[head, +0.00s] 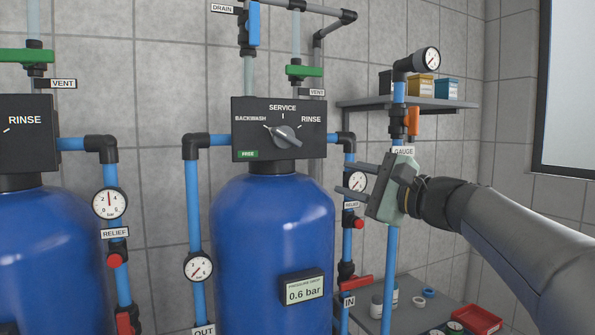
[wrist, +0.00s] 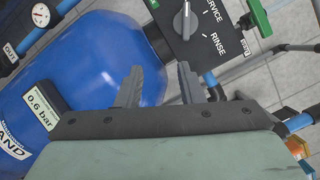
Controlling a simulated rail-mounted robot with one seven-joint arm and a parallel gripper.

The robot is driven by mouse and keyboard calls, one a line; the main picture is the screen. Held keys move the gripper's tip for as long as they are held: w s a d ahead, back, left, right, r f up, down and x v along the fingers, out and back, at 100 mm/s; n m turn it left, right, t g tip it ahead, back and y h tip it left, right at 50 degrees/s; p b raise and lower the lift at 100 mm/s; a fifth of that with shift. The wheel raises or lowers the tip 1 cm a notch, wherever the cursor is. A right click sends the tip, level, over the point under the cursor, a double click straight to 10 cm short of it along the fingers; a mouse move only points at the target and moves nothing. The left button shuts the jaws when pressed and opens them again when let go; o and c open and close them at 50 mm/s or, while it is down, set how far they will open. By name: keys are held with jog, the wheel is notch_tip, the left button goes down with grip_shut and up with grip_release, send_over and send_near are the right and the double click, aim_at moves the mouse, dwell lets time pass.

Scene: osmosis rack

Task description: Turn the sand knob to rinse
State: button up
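The sand knob (head: 285,137) is a grey bar knob on the black valve head (head: 240,140) atop the blue sand tank (head: 270,215). Its bar slants from upper left to lower right, its marked end seemingly toward BACKWASH; SERVICE is above and RINSE at upper right. In the wrist view the knob (wrist: 185,20) is at the top, and SAND is partly readable on the tank (wrist: 90,60). My gripper (head: 344,178) is right of and below the knob, apart from it. Its two fingers are spread and empty, also in the wrist view (wrist: 160,80).
Blue pipes with gauges (head: 357,182) and a red-handled valve (head: 355,283) stand close by my fingers. A gauge pipe (head: 390,265) runs behind my gripper. A shelf (head: 440,103) with boxes is behind. A second tank (head: 45,250) with its own valve head is at left.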

aim_at(291, 139)
jog(key=shift+m+t+y, duration=0.3)
jog(key=shift+t+y, duration=0.1)
jog(key=shift+y, duration=0.1)
jog(key=r+p+x, duration=0.1)
jog(key=p+x, duration=0.1)
jog(key=x, duration=0.3)
jog(key=r+p+x, duration=0.1)
jog(key=p+x, duration=0.1)
jog(key=x, duration=0.4)
jog(key=d+r+p+x, duration=0.1)
jog(key=p+x, duration=0.1)
jog(key=x, duration=0.4)
jog(key=shift+w+a+r+p, duration=0.1)
jog(key=shift+w+r+p, duration=0.15)
jog(key=shift+p, duration=0.15)
grip_shut()
